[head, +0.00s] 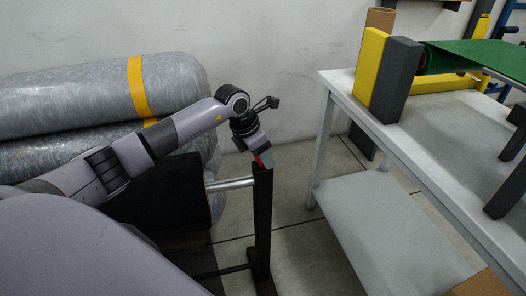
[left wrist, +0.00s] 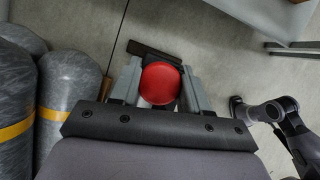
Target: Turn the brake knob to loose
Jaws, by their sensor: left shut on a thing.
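The brake knob (left wrist: 161,83) is a round red knob. In the left wrist view it sits between the two grey fingers of my left gripper (left wrist: 160,88), which is shut on it. In the head view my left gripper (head: 264,160) points down at the top of a dark upright post (head: 263,215), and only a small red part of the knob shows there. Any marking for loose or tight is not visible.
Large grey wrapped rolls (head: 75,95) with yellow bands lie at the left by the wall. A metal bar (head: 230,184) joins the post from the left. A white table (head: 345,90) with yellow and grey blocks stands at the right. Bare floor lies between post and table.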

